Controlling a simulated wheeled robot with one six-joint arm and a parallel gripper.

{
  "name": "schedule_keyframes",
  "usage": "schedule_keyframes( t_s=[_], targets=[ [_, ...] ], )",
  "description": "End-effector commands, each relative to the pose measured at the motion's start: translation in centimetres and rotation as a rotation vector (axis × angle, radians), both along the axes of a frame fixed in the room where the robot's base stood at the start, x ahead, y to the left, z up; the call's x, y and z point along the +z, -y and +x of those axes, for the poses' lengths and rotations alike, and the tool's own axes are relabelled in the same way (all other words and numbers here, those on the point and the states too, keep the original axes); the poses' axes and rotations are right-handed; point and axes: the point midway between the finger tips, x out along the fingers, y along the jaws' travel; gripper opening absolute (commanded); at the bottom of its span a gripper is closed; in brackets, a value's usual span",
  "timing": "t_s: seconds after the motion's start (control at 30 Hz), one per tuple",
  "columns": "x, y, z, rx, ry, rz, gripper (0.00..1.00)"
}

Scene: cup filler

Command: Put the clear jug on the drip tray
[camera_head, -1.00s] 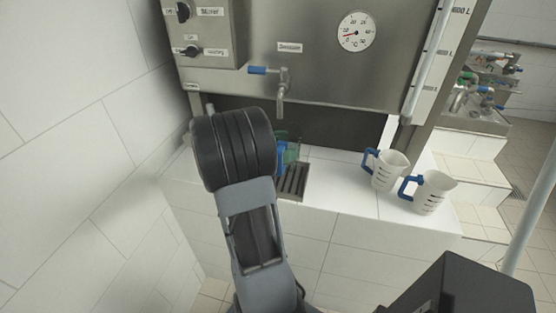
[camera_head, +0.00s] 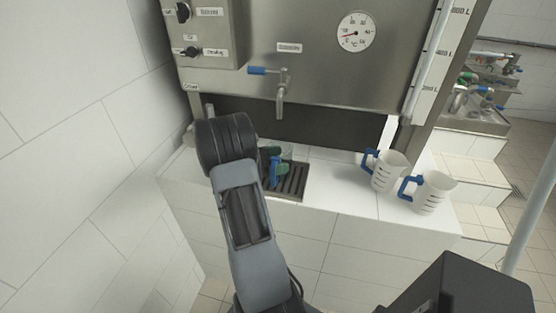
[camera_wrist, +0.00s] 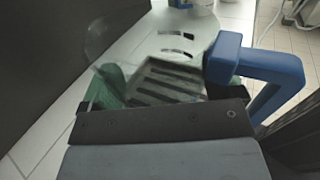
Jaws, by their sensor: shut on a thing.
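The clear jug (camera_head: 287,152) has a blue handle and is over the back left part of the dark slatted drip tray (camera_head: 297,182). In the wrist view, the clear jug (camera_wrist: 125,40) shows its see-through wall, dark marks and blue handle (camera_wrist: 265,70) at the right. The drip tray slats (camera_wrist: 165,85) show through it. My gripper (camera_head: 266,153) is shut on the jug, with green finger parts against it, and partly hidden behind my wrist. I cannot tell whether the jug's base touches the tray.
Two white jugs (camera_head: 388,172) (camera_head: 429,191) with blue handles stand on the tiled counter (camera_head: 335,190) to the right. A metal tap (camera_head: 281,92) with a blue lever hangs from the steel tank above the tray. A tiled wall (camera_head: 80,130) is close on the left.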

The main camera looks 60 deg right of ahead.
Motion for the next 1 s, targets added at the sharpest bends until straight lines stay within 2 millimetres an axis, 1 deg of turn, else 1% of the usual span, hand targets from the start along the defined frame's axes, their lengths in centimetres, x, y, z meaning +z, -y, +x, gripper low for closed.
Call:
schedule_keyframes(
  t_s=[0.17,0.3,0.33,0.43,0.63,0.77,0.87,1.0],
  targets=[
    [0.0,0.0,0.0,0.000,0.001,-0.001,0.59],
    [-0.4,0.0,0.0,0.000,0.000,0.000,0.59],
    [-0.3,0.0,0.0,0.000,0.000,0.000,0.89],
    [-0.3,0.0,0.0,0.000,0.000,0.000,0.99],
    [-0.2,0.0,0.0,0.000,0.001,-0.001,1.00],
    [0.2,-0.1,0.1,0.001,0.001,-0.001,1.00],
    [0.0,-1.1,1.1,0.003,0.002,-0.001,1.00],
    [-0.1,-3.0,3.1,0.005,0.001,-0.002,1.00]
  ],
)
